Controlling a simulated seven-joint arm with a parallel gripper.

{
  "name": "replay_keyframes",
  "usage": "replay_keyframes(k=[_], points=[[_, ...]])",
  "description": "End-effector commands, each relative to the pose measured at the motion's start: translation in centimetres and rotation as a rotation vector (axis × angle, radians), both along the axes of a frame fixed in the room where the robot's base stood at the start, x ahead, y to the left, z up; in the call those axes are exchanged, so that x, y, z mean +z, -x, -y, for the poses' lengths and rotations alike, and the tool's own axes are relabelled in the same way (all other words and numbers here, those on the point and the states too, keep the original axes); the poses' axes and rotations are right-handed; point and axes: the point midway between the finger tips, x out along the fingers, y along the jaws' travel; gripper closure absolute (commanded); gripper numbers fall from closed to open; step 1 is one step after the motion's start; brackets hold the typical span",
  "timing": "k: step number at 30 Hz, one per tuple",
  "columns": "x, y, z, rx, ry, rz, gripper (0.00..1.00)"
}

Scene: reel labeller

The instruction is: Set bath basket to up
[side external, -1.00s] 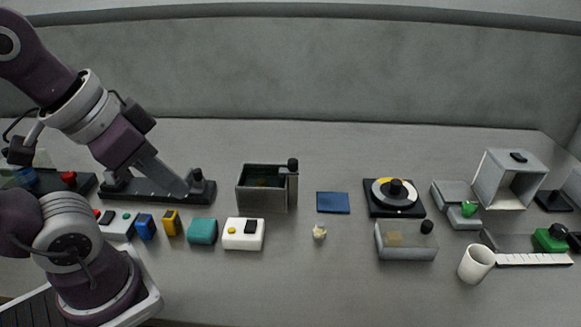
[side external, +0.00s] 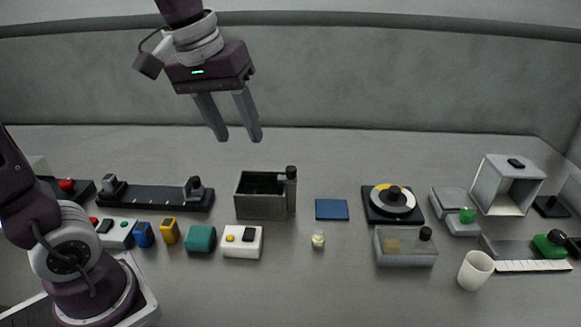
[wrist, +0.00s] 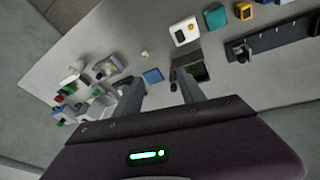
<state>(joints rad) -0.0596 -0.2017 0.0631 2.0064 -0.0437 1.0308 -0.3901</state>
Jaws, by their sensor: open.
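The bath is a dark grey open-topped box (side external: 262,208) standing left of the middle of the table. Its inside looks dark, and I cannot make out the basket clearly. A black knob (side external: 291,172) sits on a grey upright at the box's right side, slightly above the rim. My gripper (side external: 240,140) is open and empty, pointing down, raised above and slightly left of the box in the side view. In the wrist view the box (wrist: 201,71) lies near the tip of the right-hand finger of my gripper (wrist: 159,86), which partly covers it.
A black rail with upright ends (side external: 155,198) lies left of the box. A white block with buttons (side external: 242,242) and a teal block (side external: 201,239) stand in front. A blue pad (side external: 332,209) and a dial (side external: 392,200) are to the right. Table behind the box is clear.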

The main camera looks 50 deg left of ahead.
Motion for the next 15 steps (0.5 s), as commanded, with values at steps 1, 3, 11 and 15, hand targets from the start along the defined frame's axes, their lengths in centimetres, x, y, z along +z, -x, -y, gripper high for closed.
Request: replay_keyframes(k=[1, 3, 11, 15], points=[[-0.6, -3.5, -1.1, 0.109, 0.031, -0.051, 0.53], [-2.2, -8.5, -3.0, 0.286, 0.073, -0.115, 0.53], [-11.7, -19.2, -8.5, 0.764, 0.118, -0.277, 0.53], [-14.0, -20.3, -9.3, 0.838, 0.118, -0.3, 0.53]])
